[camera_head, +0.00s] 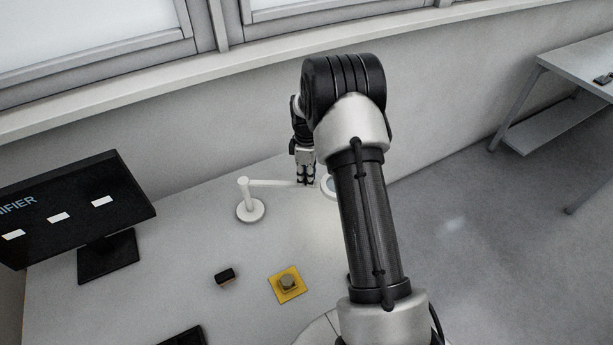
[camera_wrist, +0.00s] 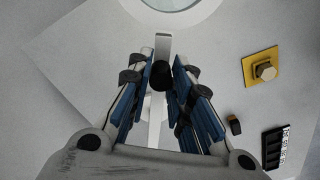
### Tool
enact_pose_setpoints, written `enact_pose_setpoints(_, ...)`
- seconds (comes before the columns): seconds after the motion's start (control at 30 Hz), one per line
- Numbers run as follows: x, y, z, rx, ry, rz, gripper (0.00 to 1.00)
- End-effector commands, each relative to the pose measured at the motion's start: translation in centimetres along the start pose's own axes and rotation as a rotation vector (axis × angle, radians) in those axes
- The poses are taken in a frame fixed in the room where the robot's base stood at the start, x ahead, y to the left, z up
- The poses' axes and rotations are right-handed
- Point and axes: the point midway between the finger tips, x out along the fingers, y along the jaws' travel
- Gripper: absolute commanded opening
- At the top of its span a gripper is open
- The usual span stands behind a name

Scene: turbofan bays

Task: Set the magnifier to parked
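The magnifier is white, with a round base and post (camera_head: 247,207) on the white bench and a thin horizontal arm reaching right to a ring lens. In the head view the lens (camera_head: 328,184) is partly hidden behind my arm. The wrist view shows the lens ring (camera_wrist: 172,14) at the top and the magnifier's arm (camera_wrist: 163,45) running down from it. A black knob (camera_wrist: 161,75) on that arm sits between my fingertips. My gripper (camera_head: 306,180) points down at the lens end of the arm. Its fingers look closed on the knob, with no clear gap beside it.
A black monitor (camera_head: 75,205) stands at the bench's left. A small black object (camera_head: 225,275) and a yellow plate (camera_head: 287,285) with a hexagonal piece lie in front of the magnifier. A wall with windows is behind. Another table (camera_head: 575,65) stands far right.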

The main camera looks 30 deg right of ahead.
Motion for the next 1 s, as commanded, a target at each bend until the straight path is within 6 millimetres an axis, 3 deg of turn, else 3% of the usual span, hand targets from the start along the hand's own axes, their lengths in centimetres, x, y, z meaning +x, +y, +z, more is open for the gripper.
enact_pose_setpoints(0.3, -0.1, 0.2, 0.0, 0.001, 0.002, 0.006, 0.4)
enact_pose_setpoints(0.67, -0.5, 0.1, 0.0, 0.002, 0.002, 0.004, 0.4)
enact_pose_setpoints(0.77, -1.6, 0.2, -0.1, 0.002, 0.002, 0.005, 0.4)
enact_pose_setpoints(1.0, -6.6, 0.2, -0.1, 0.002, 0.003, 0.008, 0.4)
